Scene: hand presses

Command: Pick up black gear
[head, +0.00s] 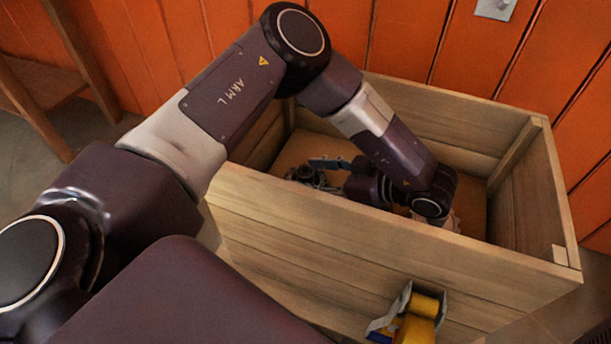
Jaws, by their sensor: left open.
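My left arm reaches over the front wall of a wooden crate (385,255) and down inside it. My left gripper (318,172) is low in the crate, pointing left, and is open. Small dark shapes lie around its fingertips near the crate floor. I cannot tell which of them are gripper parts and which might be the black gear. My forearm and wrist hide much of the crate's middle. My right gripper is out of view.
The crate's tall plank walls surround the gripper, and its bare floor (467,178) shows. A yellow and blue object (418,318) is at the front of the crate. Orange plank walls (405,40) stand behind, and a wooden stand (38,115) is at the left.

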